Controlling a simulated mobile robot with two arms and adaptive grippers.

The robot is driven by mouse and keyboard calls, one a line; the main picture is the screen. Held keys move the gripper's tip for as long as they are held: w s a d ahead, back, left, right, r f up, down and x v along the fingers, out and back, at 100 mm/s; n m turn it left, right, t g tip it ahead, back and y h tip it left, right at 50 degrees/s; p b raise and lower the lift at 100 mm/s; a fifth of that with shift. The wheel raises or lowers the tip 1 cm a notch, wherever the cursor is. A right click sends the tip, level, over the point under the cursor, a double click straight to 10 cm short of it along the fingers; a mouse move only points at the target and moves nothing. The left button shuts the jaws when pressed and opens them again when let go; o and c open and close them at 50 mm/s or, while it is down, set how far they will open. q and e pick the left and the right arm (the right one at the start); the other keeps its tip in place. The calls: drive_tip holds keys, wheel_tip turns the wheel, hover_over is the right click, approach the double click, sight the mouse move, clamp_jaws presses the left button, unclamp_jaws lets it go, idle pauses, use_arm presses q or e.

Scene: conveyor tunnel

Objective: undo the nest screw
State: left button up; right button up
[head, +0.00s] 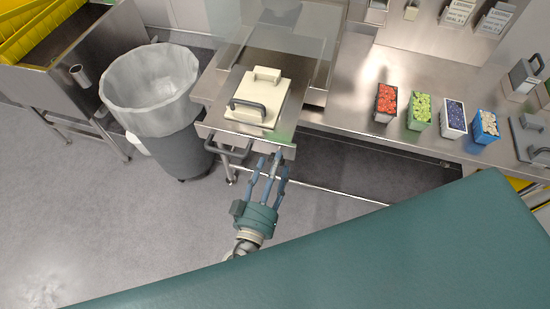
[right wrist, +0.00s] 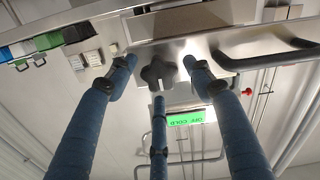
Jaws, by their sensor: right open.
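A black star-shaped knob (right wrist: 159,73), which I take as the nest screw, sits on the metal front of the machine (head: 205,88) in the right wrist view. In the head view I cannot make it out behind my fingers. A cream plate (head: 258,97) with a cream grip and a dark handle lies on top of the machine. My right gripper (head: 270,163) is at the machine's front edge. It also shows in the right wrist view (right wrist: 160,80), its blue fingers spread around the knob's sides, apparently not touching it. My left gripper is out of view.
A dark bar handle (head: 228,150) juts from the machine's front, left of my right gripper. A green lit display (right wrist: 185,118) reads OFF COLD. A lined bin (head: 150,90) stands left. Boxes of red (head: 385,103), green (head: 419,110) and blue fruit (head: 453,116) stand on the right bench.

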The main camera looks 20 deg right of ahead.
drive_tip(key=shift+x, duration=0.8)
drive_tip(key=c, duration=1)
drive_tip(key=o, duration=1)
drive_tip(key=v, duration=1.2)
drive_tip(key=shift+f, duration=0.1)
